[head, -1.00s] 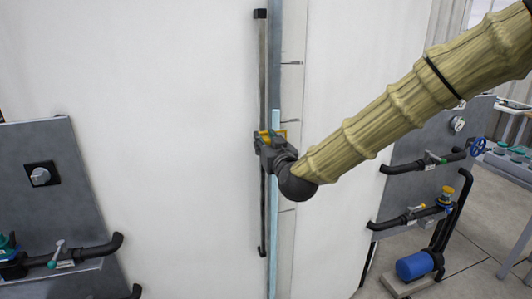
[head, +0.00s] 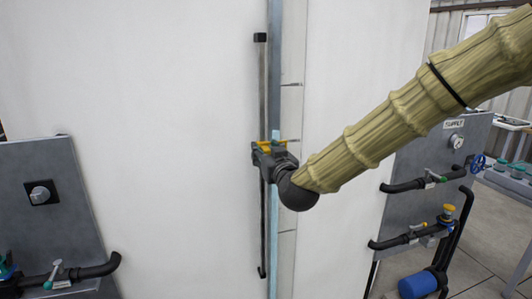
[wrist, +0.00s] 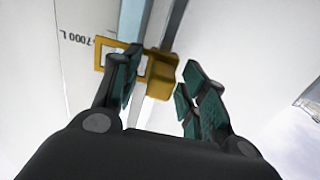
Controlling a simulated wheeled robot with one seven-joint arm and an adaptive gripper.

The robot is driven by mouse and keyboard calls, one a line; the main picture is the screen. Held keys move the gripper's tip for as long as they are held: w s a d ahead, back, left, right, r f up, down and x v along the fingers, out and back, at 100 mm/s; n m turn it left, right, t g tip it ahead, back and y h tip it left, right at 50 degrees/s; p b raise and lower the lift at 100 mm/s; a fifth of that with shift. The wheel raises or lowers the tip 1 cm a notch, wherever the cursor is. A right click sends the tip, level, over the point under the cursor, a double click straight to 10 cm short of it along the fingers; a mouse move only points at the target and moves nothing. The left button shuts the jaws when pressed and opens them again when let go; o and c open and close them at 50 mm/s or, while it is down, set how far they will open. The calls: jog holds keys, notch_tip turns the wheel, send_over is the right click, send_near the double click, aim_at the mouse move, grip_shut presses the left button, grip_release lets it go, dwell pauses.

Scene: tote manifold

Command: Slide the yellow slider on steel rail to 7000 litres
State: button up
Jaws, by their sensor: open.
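The yellow slider (head: 264,145) sits around mid-height on the upright steel rail (head: 263,90), on the white tank wall. In the wrist view its block (wrist: 161,76) and window frame (wrist: 99,54) show, the frame partly behind a finger. A printed "7000 L" mark (wrist: 80,40) is right beside the frame's outer edge; the exact alignment is hard to tell. My gripper (wrist: 158,80) is open, one finger on each side of the block. Whether a finger touches it cannot be told. In the head view my gripper (head: 268,158) partly covers the slider.
A light blue strip (head: 273,215) runs upright beside the rail. Grey panels with black pipes and valves stand at left (head: 50,200) and right (head: 440,170). A blue motor (head: 418,285) is low at right. The white wall around the rail is clear.

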jog(key=v, duration=1.2)
